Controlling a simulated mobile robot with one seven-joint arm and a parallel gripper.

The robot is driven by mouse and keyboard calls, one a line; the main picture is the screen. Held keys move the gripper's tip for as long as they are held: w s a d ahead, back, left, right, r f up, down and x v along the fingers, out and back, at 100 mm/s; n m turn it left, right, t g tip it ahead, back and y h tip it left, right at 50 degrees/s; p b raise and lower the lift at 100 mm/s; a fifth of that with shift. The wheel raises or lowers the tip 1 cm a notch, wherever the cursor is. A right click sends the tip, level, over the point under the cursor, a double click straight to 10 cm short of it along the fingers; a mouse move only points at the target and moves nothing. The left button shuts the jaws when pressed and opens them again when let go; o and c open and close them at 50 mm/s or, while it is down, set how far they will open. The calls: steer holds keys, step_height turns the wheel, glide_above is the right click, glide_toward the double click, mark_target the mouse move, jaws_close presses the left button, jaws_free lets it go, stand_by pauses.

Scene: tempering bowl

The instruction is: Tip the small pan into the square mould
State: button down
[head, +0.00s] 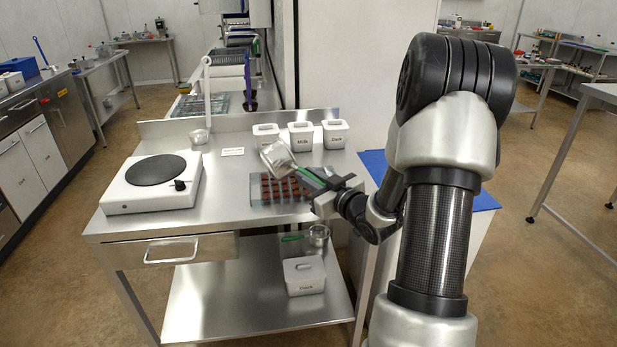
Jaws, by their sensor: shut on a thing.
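My gripper (323,190) is shut on the green handle of the small pan (277,156). The pan is silver and is held up in the air, tilted, above the back left part of the mould. I cannot tell what is inside the pan. The square mould (255,194) is a grey-blue tray on the steel table, with several brown squares in its cells. My gripper and the handle hide its right part.
A white hot plate (128,202) stands on the left of the steel table (220,188). Three white lidded tubs (302,137) stand at the back right. A glass bowl (199,137) is at the back left. Another green-handled pan (318,234) and a white tub (304,278) are on the lower shelf.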

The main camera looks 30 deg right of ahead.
stand_by(0.6)
steer(key=shift+d+f+m+p, duration=0.35)
steer(key=shift+d+m, duration=0.1)
steer(key=shift+m, duration=0.55)
steer(key=shift+y, duration=0.3)
stand_by(0.6)
steer(key=shift+d, duration=0.1)
